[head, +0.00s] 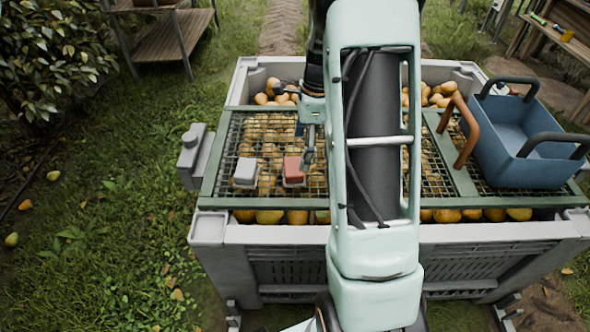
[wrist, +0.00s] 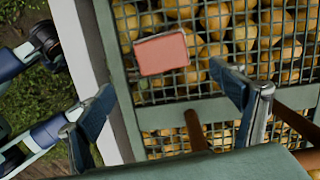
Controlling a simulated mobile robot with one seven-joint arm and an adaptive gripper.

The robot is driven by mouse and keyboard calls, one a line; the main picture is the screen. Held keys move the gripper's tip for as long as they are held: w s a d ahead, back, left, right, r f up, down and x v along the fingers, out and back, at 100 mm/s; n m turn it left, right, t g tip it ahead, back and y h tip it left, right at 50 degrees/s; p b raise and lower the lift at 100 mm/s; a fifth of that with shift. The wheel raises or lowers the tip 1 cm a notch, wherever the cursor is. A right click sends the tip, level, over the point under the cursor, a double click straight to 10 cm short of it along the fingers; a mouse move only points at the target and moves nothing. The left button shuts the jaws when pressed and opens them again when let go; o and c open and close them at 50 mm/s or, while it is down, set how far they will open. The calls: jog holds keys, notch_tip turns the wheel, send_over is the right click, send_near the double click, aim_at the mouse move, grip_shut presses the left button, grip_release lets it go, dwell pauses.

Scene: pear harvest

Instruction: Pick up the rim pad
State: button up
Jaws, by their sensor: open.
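No part is marked as the rim pad, so I cannot tell for sure which piece it is. A small red block (head: 293,171) with a pale lower edge lies on the wire mesh over the pears. A similar grey-white block (head: 246,173) lies to its left. My gripper (head: 305,145) is just above and beside the red block in the head view, partly hidden by my arm. In the wrist view my gripper (wrist: 165,105) is open and empty, its blue fingers apart. The red block (wrist: 162,54) shows beyond the fingertips, between them and untouched.
The green-framed mesh (head: 210,165) covers a grey bin (head: 215,232) full of pears. A grey fixture (head: 194,157) is at the bin's left side. A blue basket (head: 510,130) with dark handles and a brown curved handle (head: 466,150) stand on the right. Grass lies left.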

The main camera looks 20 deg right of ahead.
aim_at(294, 166)
jog(key=f, duration=0.4)
jog(key=shift+w+a+b, duration=0.1)
jog(key=shift+a+b, duration=0.2)
jog(key=shift+b, duration=0.1)
jog(key=f, duration=0.1)
jog(key=a+f+b, duration=0.1)
jog(key=f, duration=0.1)
jog(key=w+f+b, duration=0.1)
jog(key=f, duration=0.1)
jog(key=shift+a, duration=0.2)
jog(key=shift+r, duration=0.15)
jog(key=c, duration=1.3)
